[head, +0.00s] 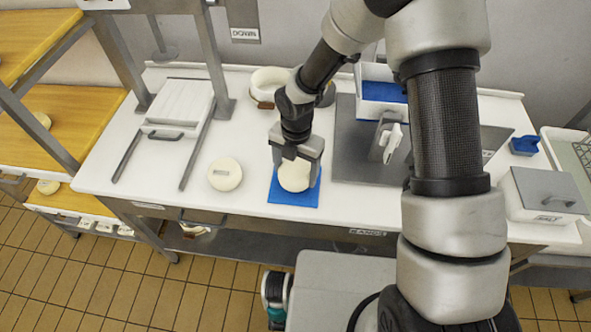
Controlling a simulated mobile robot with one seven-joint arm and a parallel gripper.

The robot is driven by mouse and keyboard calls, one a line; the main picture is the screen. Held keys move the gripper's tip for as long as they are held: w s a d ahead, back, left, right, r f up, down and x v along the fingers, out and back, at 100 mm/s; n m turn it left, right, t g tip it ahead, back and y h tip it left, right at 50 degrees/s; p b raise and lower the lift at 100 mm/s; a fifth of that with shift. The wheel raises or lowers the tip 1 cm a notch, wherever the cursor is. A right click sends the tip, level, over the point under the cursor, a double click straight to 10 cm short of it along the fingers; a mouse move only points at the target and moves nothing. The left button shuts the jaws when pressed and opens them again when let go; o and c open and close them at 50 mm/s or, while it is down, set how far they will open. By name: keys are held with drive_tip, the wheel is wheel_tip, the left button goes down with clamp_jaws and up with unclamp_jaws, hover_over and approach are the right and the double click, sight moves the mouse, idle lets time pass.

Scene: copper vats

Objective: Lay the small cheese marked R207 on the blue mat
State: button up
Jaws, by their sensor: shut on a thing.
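The blue mat (292,198) lies on the white worktop near its front edge. My gripper (296,170) points down over the mat, with a finger on each side of a small round pale cheese (294,178), and is shut on it. The cheese is over the mat; whether it touches the mat cannot be told from this view. No mark on this cheese is readable. A second round pale cheese (225,174) with a small label on top lies on the worktop left of the mat. Its label is too small to read.
A white sliding tray (180,107) on rails is at the left. A pale ring-shaped mould (270,82) stands behind my gripper. A grey plate (350,150) lies to the right, with a white-and-blue bin (380,92) behind it. A lidded box (545,192) stands at far right.

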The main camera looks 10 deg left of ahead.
drive_tip(key=shift+f+b, duration=0.6)
drive_tip(key=shift+f, duration=0.15)
idle(0.7)
drive_tip(key=o, duration=1.6)
wheel_tip(320, 180, up, 5)
drive_tip(key=p, duration=0.4)
drive_tip(key=shift+r, duration=1)
